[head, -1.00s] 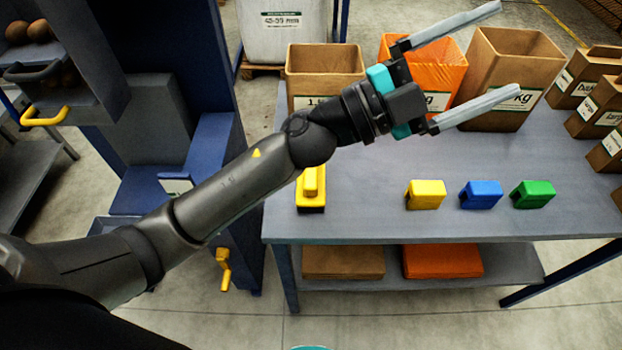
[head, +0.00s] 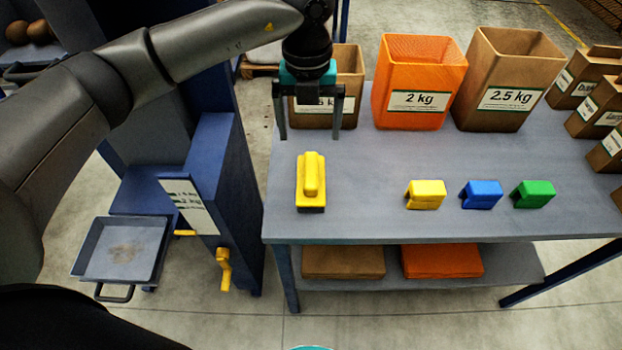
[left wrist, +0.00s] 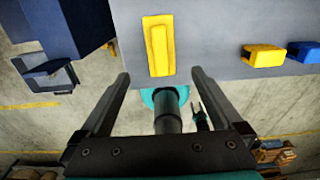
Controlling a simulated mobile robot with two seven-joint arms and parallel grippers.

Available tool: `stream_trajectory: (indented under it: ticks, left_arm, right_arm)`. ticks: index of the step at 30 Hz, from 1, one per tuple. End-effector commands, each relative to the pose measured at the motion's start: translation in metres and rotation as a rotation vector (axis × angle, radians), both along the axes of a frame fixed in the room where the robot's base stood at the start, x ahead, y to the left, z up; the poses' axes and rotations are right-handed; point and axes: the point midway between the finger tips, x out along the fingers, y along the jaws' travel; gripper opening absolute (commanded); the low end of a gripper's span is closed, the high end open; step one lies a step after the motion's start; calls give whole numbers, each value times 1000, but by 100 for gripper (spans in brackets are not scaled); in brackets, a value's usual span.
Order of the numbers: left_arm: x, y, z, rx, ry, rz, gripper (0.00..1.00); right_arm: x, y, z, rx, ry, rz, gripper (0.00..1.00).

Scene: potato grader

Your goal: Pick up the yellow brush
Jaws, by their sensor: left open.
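The yellow brush (head: 311,180) lies on the left part of the grey table, its raised handle on top and dark bristles below. It also shows in the left wrist view (left wrist: 159,46), beyond the fingertips. My left gripper (head: 310,138) is open and empty, pointing down above the table just behind the brush, apart from it. In the left wrist view its two fingers (left wrist: 160,75) are spread wide.
Yellow (head: 426,195), blue (head: 481,195) and green (head: 533,194) blocks stand right of the brush. Paper bags marked 2 kg (head: 418,108) and 2.5 kg (head: 500,110) stand behind. A blue machine (head: 215,180) is left of the table (head: 390,225). The tabletop around the brush is clear.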

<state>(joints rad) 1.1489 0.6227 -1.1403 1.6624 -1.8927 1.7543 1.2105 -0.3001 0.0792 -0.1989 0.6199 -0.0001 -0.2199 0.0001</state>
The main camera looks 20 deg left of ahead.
Motion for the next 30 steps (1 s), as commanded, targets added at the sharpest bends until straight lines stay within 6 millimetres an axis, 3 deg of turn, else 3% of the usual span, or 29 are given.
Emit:
stream_trajectory:
  ticks: [4,15,23,30]
  left_arm:
    - [0,5,-18,20,5,9,100]
    - [0,3,-90,15,4,6,100]
    - [0,2,-104,13,3,4,100]
    - [-1,-4,-137,14,5,5,100]
  right_arm:
    - [0,0,-3,0,0,0,50]
    - [0,0,-13,1,0,0,50]
    - [0,0,-15,1,0,1,50]
    - [0,0,-23,1,0,1,50]
